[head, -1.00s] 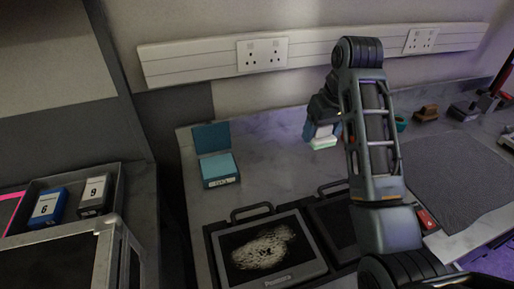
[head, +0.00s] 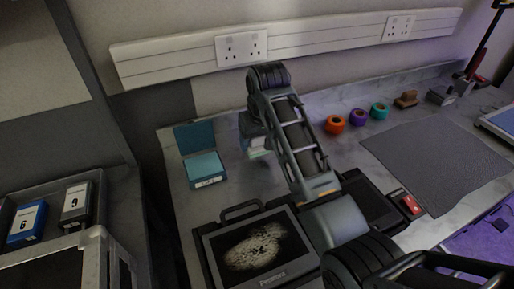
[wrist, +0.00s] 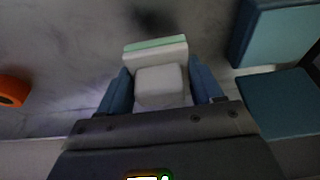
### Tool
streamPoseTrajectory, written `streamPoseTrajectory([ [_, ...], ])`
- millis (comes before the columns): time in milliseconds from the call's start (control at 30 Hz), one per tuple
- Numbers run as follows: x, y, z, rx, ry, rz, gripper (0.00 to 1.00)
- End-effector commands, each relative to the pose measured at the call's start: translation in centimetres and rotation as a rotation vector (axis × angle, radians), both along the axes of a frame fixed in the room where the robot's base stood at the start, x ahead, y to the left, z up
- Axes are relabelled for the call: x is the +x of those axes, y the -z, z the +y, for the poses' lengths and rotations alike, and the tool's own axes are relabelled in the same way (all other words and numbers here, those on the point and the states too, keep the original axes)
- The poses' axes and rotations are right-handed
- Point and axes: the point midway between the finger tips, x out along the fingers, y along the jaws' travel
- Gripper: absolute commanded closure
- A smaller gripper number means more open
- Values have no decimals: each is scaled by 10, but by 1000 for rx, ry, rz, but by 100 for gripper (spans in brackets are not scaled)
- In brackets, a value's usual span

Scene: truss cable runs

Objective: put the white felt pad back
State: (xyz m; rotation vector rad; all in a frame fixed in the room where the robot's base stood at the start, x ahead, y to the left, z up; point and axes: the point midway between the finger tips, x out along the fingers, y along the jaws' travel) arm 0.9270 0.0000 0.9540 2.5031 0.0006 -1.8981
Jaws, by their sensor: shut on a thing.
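My gripper (wrist: 160,92) is shut on a white block with a pale green edge (wrist: 156,50), which appears to be the white felt pad; its blue fingers are on either side. In the head view, the pad (head: 259,150) is partly hidden by my arm and is held above the worktop. An open teal box (head: 205,168) with a raised lid and a labelled front stands to the left of my gripper. In the wrist view the box (wrist: 275,100) is at the right, apart from the pad.
Orange, purple and teal rolls (head: 358,117) and a brown block (head: 406,99) stand at the back right. A grey mat (head: 440,165) lies at right. A framed dark panel with a pale blotch (head: 252,248) is in front. Worktop between box and gripper is clear.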

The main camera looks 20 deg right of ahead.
Motion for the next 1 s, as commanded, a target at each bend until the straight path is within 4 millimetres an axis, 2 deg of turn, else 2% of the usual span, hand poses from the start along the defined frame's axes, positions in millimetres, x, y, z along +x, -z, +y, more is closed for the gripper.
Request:
streamPoseTrajectory([
  [100, -2, 18, 0, 0, 0, 7, 63],
  [233, -1, 32, 0, 0, 0, 4, 63],
  [667, -1, 39, -1, 0, 0, 2, 63],
  [700, -1, 39, -1, 0, 0, 2, 32],
  [933, -1, 38, -1, 0, 0, 2, 10],
  [1000, -1, 38, -1, 0, 0, 2, 9],
])
